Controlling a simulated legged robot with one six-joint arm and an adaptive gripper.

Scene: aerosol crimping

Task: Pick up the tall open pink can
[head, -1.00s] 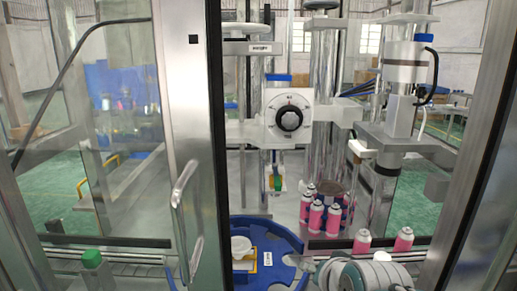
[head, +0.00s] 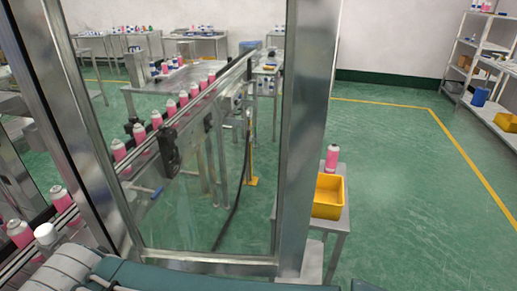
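A pink can (head: 332,158) with a pale top stands upright behind a yellow bin, on a small side table just right of the glass enclosure's post. It is too small to tell whether its top is open. Several more pink cans (head: 170,107) stand in a row on the conveyor behind the glass. Two pink cans are closer, at the lower left: one (head: 62,199) and another (head: 20,233). I cannot tell which can is the tall open one. Parts of my arm show along the bottom edge; my gripper is not in view.
The yellow bin (head: 328,196) sits on the small table (head: 338,231). A metal post (head: 304,130) and glass pane stand left of it. Green floor (head: 410,210) is clear on the right. Shelves (head: 490,70) stand at the far right.

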